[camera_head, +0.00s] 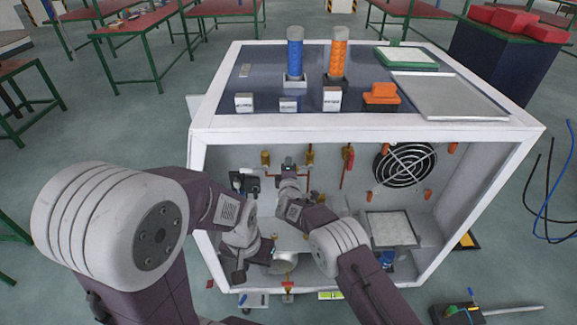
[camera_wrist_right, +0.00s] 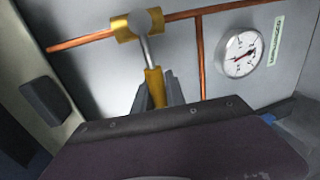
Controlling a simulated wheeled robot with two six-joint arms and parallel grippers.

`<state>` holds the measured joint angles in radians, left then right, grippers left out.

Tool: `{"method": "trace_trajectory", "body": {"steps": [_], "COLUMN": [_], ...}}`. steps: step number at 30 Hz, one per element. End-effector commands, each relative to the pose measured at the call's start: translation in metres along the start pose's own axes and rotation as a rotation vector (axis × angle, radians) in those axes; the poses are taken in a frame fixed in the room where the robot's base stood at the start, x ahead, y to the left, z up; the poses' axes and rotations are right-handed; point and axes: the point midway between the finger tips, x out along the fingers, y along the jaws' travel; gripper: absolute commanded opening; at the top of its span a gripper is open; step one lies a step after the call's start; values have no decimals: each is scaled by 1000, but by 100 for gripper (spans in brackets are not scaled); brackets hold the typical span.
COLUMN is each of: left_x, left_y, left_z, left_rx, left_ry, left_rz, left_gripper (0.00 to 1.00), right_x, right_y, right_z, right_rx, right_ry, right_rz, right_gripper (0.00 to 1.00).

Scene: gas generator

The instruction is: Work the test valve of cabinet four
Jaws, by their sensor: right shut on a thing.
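The white open-front cabinet (camera_head: 368,121) stands in the middle of the head view. In the right wrist view a brass valve (camera_wrist_right: 124,29) sits on a copper pipe, with a metal stem and a yellow lever (camera_wrist_right: 155,84). My right gripper (camera_head: 288,166) reaches inside the cabinet toward its back wall. In the wrist view my right gripper (camera_wrist_right: 157,92) is shut on the yellow lever, with a finger on each side. My left gripper (camera_head: 239,272) hangs lower, at the cabinet's lower left front; its fingers are too small to judge. Which cabinet number this is does not show.
A round pressure gauge (camera_wrist_right: 241,53) with a label is beside the valve. A black fan grille (camera_head: 405,164) is on the back wall. Blue (camera_head: 295,57) and orange (camera_head: 337,57) cylinders stand on top. Black and blue cables (camera_head: 548,205) lie on the floor at right.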

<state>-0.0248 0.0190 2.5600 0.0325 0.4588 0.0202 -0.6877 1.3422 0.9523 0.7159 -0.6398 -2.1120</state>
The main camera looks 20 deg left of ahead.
Motion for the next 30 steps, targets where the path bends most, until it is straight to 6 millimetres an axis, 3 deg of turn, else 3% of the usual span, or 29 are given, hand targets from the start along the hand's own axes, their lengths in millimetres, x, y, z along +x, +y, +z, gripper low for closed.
{"method": "trace_trajectory", "body": {"steps": [3,4,6,19,30], "left_x": [0,0,0,-2,-10], "left_y": [0,0,0,0,0], "left_z": [0,0,0,0,-1], "left_rx": [0,0,0,0,0], "left_ry": [0,0,0,0,0], "left_rz": [0,0,0,0,0], "left_gripper": [36,36,36,36,36], "right_x": [0,0,0,-7,-59], "right_y": [-2,-2,-2,0,0], "right_z": [0,0,0,0,-1], "right_rx": [-2,-2,-2,-1,-2], "right_ry": [1,1,1,0,2], "right_rz": [-4,-4,-4,-4,-4], "right_gripper": [0,21,38,38,38]}}
